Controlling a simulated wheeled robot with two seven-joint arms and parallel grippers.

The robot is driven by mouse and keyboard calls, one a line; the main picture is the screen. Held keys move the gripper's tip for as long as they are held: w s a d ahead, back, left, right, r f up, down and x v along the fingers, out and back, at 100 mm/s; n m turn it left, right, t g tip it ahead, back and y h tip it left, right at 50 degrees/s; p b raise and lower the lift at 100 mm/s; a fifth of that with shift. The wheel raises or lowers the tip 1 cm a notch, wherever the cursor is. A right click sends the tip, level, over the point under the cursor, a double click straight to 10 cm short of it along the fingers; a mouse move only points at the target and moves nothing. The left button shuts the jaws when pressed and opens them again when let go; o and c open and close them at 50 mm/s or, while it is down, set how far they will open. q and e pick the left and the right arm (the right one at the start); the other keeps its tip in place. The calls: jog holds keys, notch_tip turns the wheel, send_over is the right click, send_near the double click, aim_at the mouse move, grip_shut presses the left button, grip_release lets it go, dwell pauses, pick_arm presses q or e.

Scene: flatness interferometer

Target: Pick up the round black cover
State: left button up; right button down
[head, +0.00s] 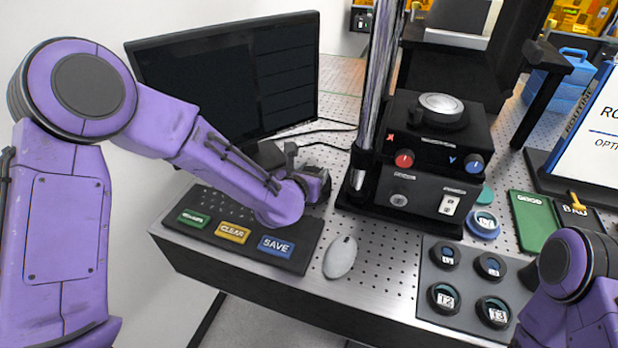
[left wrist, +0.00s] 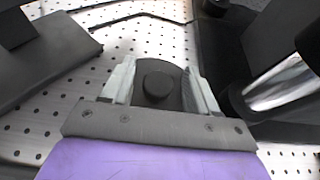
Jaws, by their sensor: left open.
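The round black cover (left wrist: 143,103) lies on the perforated plate in the left wrist view, with a raised black knob in its middle. My left gripper (left wrist: 160,72) is open, with one pale finger on each side of the knob. I cannot tell whether the fingers touch it. In the head view my left gripper (head: 317,184) is between the monitor and the black instrument, and I cannot make out the cover there. My right arm shows at the lower right of the head view, but its gripper does not.
The black instrument (head: 415,205) and its shiny column (head: 378,85) stand close to the right of my left gripper. The monitor (head: 230,80) is behind, the button panel (head: 245,255) in front. A mouse (head: 341,257) and a tray of round pieces (head: 467,262) lie nearer the front edge.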

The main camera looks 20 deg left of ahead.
pick_arm(q)
jog(key=shift+w+f, duration=0.1)
grip_shut()
